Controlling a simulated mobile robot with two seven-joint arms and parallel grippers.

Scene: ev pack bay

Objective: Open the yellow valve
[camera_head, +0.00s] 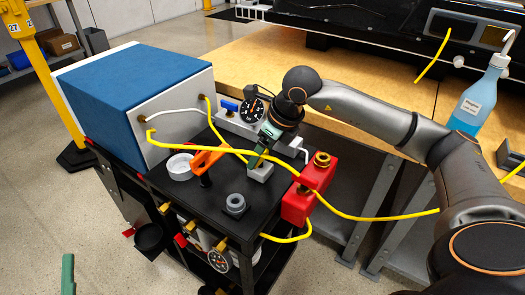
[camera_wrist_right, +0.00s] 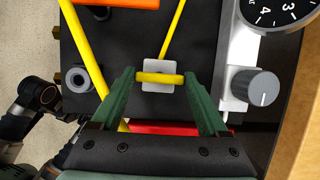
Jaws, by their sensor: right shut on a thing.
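The yellow valve (camera_wrist_right: 160,78) has a short yellow bar handle over a light grey square base, on the black cart top. The bar lies crosswise between the two green fingers of my right gripper (camera_wrist_right: 159,80), which touch its ends. In the head view my right gripper (camera_head: 258,158) reaches down over the valve's grey base (camera_head: 260,174) and hides the yellow handle. A green finger of my left gripper (camera_head: 68,272) shows at the bottom left edge of the head view, away from the cart; the rest of that gripper is out of frame.
The black cart top (camera_head: 215,213) carries a blue box (camera_head: 135,80), a dial gauge (camera_head: 252,110), an orange handle (camera_head: 207,160), a grey fitting (camera_head: 235,204) and a red block (camera_head: 308,190). Yellow hoses cross near my right gripper. A wooden bench (camera_head: 260,58) stands behind.

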